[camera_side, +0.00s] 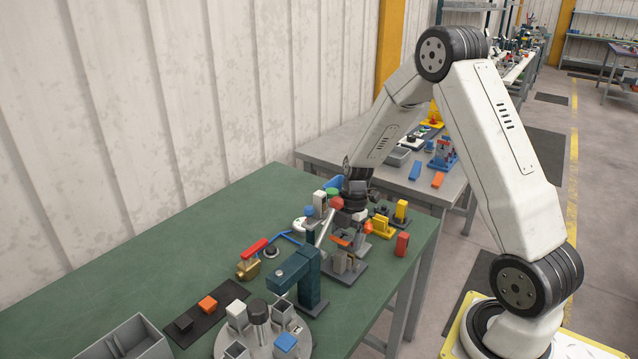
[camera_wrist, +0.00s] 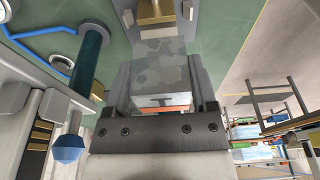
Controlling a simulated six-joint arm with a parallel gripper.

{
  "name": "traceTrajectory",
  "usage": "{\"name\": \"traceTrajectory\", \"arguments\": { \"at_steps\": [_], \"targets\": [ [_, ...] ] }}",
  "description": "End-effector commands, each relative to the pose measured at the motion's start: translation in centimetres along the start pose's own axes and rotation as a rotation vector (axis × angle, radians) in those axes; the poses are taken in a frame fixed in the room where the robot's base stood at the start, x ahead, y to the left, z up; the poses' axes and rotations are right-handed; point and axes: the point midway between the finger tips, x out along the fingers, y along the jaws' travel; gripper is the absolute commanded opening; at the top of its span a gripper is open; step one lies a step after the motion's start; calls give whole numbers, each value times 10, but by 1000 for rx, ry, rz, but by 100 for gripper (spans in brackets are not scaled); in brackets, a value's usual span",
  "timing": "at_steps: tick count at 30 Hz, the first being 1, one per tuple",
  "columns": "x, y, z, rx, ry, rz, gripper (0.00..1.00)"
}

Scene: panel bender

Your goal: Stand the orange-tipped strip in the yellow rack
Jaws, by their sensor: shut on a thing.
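My gripper (camera_wrist: 166,90) is shut on a flat grey mottled metal strip (camera_wrist: 158,62), which lies between its two fingers in the wrist view. A thin orange band (camera_wrist: 168,108) shows at the near edge of the strip, close to the gripper body. In the side view my gripper (camera_side: 353,212) is low over the cluttered far right part of the green bench, and the strip cannot be made out clearly there. A yellow rack (camera_side: 381,227) stands just right of my gripper in the side view. Its slots are too small to tell.
Red and green knobs on levers (camera_side: 337,203) stand close by my gripper. A dark blue-green press (camera_side: 309,277), a brass valve with red handle (camera_side: 250,262) and a round fixture plate (camera_side: 262,340) are nearer. A red block (camera_side: 402,244) sits at the right edge.

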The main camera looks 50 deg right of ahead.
Motion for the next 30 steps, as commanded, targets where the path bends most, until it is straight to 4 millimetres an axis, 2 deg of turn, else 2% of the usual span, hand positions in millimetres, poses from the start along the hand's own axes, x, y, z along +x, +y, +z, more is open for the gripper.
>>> {"name": "traceTrajectory", "arguments": {
  "at_steps": [30],
  "targets": [
    [-32,0,-6,0,-1,1,44]
  ]
}}
